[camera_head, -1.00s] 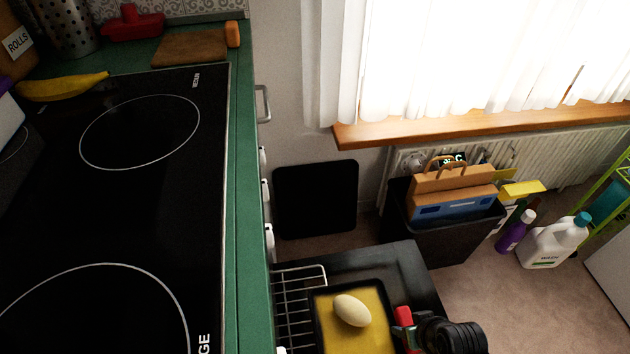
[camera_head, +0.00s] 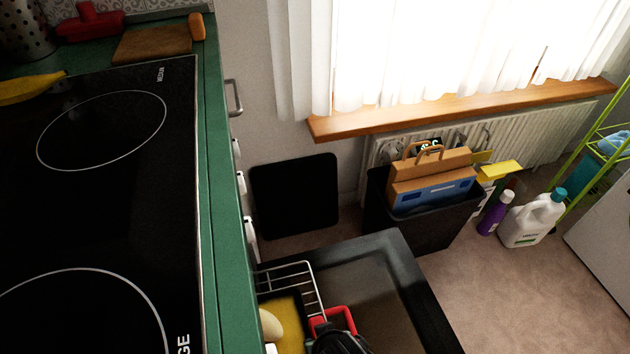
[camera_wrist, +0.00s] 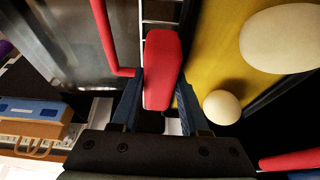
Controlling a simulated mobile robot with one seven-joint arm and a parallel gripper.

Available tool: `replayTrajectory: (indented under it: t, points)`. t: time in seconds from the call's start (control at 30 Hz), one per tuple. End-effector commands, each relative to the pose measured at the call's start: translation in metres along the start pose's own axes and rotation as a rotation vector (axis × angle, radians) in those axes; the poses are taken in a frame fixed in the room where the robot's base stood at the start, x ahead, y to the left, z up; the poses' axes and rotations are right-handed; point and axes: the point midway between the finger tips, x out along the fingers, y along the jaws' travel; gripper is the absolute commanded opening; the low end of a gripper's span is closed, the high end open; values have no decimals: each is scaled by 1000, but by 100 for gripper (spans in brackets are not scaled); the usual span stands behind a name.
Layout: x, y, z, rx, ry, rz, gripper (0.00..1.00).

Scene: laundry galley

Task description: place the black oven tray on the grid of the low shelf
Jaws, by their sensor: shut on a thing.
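The black oven tray (camera_head: 288,312) has a yellow inner surface and a dark rim. In the head view it lies at the bottom, over or on the wire grid (camera_head: 308,283), partly hidden by the counter edge. I cannot tell whether it rests on the grid. A pale egg-shaped thing (camera_head: 270,326) lies in it; the wrist view shows this (camera_wrist: 282,38) and a smaller pale ball (camera_wrist: 222,107). My gripper (camera_wrist: 158,105) is at the tray's right side in the head view, its dark fingers closed around a red grip (camera_wrist: 163,65) along the tray's edge.
The dark oven door (camera_head: 390,275) is open and flat, right of the grid. The green counter with black hob (camera_head: 110,220) overhangs at left. A black bin (camera_head: 400,215) with boxes, a purple bottle (camera_head: 496,213) and a white jug (camera_head: 532,220) stand beyond. Carpet at right is clear.

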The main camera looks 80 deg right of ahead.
Motion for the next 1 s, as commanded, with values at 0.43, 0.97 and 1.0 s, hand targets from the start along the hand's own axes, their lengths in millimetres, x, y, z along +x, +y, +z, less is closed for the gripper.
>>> replayTrajectory:
  t: [0.43,0.97,1.0]
  points:
    - [26,-15,10,1,3,-2,0]
    - [33,-14,14,-1,0,-1,59]
    - [33,-14,14,-1,0,-1,66]
